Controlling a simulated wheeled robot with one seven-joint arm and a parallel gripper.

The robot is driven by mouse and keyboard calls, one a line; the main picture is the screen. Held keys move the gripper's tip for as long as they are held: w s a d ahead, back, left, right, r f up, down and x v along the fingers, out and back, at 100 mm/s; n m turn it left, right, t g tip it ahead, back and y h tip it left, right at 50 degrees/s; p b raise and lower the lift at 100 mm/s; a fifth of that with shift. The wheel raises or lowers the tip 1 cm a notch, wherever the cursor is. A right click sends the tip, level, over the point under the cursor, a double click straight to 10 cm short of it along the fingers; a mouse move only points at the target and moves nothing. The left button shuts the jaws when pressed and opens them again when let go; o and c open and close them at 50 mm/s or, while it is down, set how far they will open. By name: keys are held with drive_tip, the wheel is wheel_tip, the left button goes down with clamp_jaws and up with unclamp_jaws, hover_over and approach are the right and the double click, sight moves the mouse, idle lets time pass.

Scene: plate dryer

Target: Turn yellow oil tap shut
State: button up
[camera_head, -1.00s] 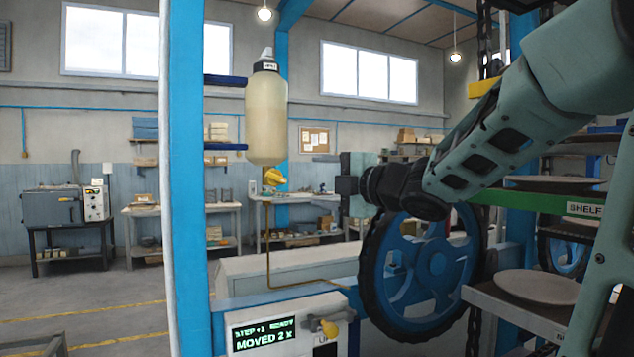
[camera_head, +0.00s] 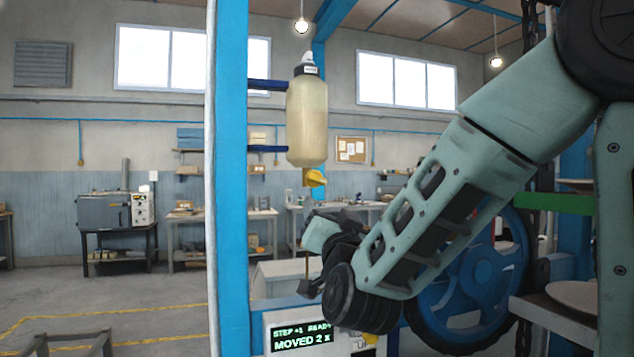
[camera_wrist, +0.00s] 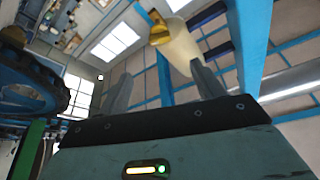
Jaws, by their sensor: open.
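The yellow oil tap (camera_head: 315,178) sits under the pale oil bottle (camera_head: 307,122) in the head view. The bottle is fixed to the blue post and hangs upright. In the wrist view the tap (camera_wrist: 160,36) and bottle (camera_wrist: 182,46) show beyond the fingers, near the top. My gripper (camera_wrist: 160,82) has its two fingers apart with nothing between them. In the head view my gripper is below the tap, apart from it, and its fingers are hard to make out behind my wrist.
A blue post (camera_head: 232,170) stands just left of the bottle. A thin pipe runs down below the tap. A step display (camera_head: 300,338) is low in front, and a blue wheel (camera_head: 470,275) with a dark rim is at right, partly behind my arm.

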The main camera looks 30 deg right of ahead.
sight(317, 180)
drive_tip(key=p+x, duration=1.1)
drive_tip(key=x, duration=0.6)
drive_tip(key=shift+w+d+p, duration=0.1)
drive_tip(key=shift+w+p, duration=0.05)
drive_tip(key=shift+p, duration=0.15)
drive_tip(key=c, duration=1)
drive_tip(key=shift+f, duration=0.15)
